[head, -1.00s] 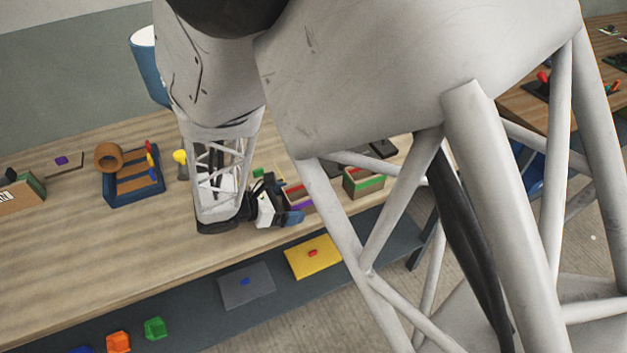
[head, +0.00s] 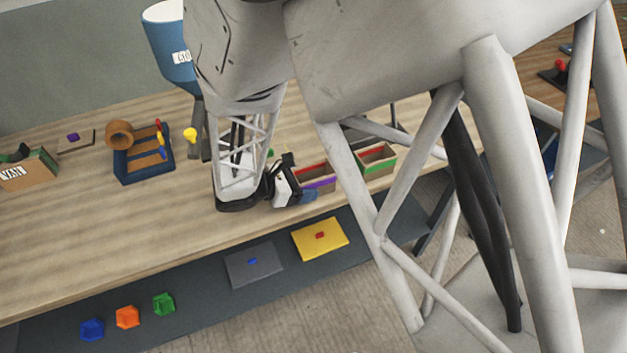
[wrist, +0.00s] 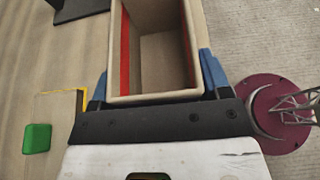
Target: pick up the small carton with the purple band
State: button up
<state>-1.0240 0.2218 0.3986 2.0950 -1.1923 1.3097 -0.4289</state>
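The small carton with the purple band (head: 319,184) is an open-topped tan box on the wooden table, with a red stripe inside its far wall. In the wrist view the open carton (wrist: 165,62) shows from above, its red stripe at the left; the purple band is hidden there. My gripper (head: 307,196) is at the carton's near left end in the head view. In the wrist view the blue fingers of my gripper (wrist: 157,84) lie on either side of the carton. The carton's rim hides their inner faces, so I cannot tell whether they press on it.
A similar carton with a green band (head: 378,165) stands to the right. A green block (wrist: 37,138) lies beside my gripper. A blue tray (head: 143,168) and a box (head: 28,172) are further left. A yellow plate (head: 320,238) and a grey plate (head: 254,265) lie on the lower shelf.

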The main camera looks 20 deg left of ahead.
jog(key=c, duration=0.5)
jog(key=shift+r, duration=0.1)
jog(key=shift+a+r, duration=0.1)
jog(key=shift+r, duration=5.1)
jog(key=shift+f, duration=0.1)
